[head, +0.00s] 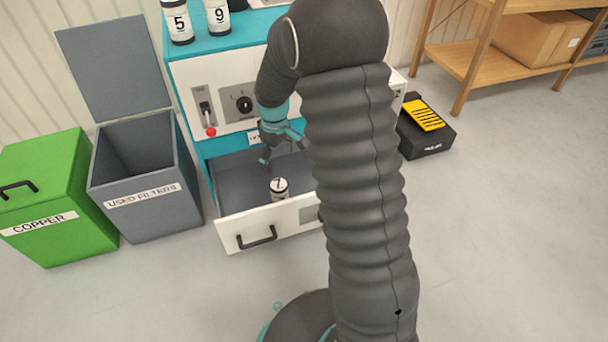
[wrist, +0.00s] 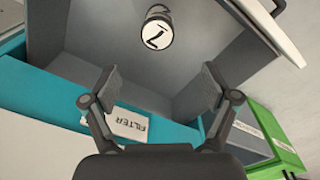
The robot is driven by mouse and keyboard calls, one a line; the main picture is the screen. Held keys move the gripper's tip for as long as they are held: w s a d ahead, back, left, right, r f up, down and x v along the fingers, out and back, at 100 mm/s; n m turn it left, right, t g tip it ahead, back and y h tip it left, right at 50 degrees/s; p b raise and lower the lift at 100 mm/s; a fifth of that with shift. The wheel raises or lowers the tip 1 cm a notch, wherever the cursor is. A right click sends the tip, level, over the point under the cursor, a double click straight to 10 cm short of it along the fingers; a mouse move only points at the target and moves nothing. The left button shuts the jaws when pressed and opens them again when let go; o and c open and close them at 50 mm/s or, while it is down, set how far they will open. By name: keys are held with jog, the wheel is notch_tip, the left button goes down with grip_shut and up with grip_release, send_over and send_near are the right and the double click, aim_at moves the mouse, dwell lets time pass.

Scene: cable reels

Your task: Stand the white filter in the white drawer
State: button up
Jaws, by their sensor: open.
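The white drawer (head: 236,231) is pulled out of the teal and white cabinet, and its grey inside shows in both views. A white filter with a dark band and a black mark like a 7 (head: 279,188) stands, seemingly upright, inside the drawer near its front panel. It also shows at the top of the wrist view (wrist: 157,28). My gripper (head: 283,147) is over the back part of the drawer. In the wrist view its fingers (wrist: 158,86) are spread with nothing between them, and the filter is beyond the fingertips, apart from them.
Filters marked 5 (head: 179,22) and 9 (head: 218,16) stand on the cabinet (head: 225,62). A black case (head: 425,140) lies right.

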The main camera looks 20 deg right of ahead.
jog(key=s+r+m+t, duration=0.3)
jog(key=s+r+m, duration=0.1)
jog(key=s+r, duration=1.1)
jog(key=s+r+m+t, duration=0.1)
jog(key=s+r, duration=0.2)
jog(key=s, duration=0.4)
jog(key=s+r+m+t, duration=0.1)
jog(key=s+r+m, duration=0.1)
jog(key=s, duration=0.5)
jog(key=shift+s+r, duration=0.15)
jog(key=shift+r, duration=0.75)
